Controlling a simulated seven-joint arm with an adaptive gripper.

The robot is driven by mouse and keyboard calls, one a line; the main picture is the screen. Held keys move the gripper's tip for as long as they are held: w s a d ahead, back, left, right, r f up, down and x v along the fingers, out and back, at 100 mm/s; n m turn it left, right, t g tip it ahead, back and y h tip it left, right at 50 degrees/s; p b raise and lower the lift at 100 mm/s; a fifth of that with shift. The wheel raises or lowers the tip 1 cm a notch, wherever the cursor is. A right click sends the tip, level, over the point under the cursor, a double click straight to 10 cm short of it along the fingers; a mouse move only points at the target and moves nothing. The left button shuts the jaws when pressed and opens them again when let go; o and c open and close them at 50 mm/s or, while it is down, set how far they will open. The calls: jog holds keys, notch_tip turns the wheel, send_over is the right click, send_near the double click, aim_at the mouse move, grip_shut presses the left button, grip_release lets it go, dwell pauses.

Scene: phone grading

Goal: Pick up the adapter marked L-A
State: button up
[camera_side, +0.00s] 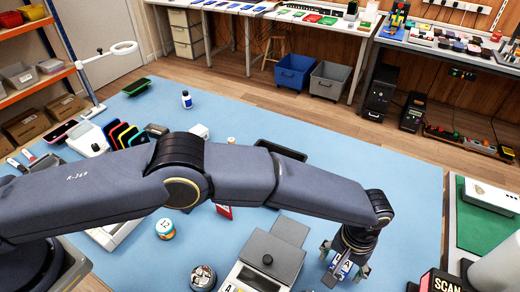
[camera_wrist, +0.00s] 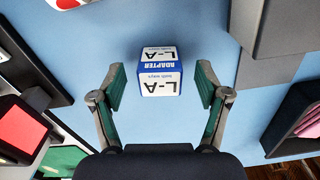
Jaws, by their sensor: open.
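The adapter marked L-A (camera_wrist: 160,72) is a small white and blue block on the blue table, its label upside down in the wrist view. My gripper (camera_wrist: 161,88) is open, with one green-padded finger on each side of the adapter and a gap on both sides. In the side view my gripper (camera_side: 344,266) is low over the table at the lower right, and the adapter (camera_side: 343,268) shows partly between the fingers. Whether the fingertips reach the table I cannot tell.
A grey box with a dark lid (camera_side: 275,255) stands just left of my gripper. A dark tray with pink items (camera_wrist: 298,118) is on the right.

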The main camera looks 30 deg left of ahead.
jog(key=shift+f, duration=0.5)
jog(key=c, duration=1.1)
jog(key=shift+r, duration=0.1)
jog(key=shift+c, duration=0.3)
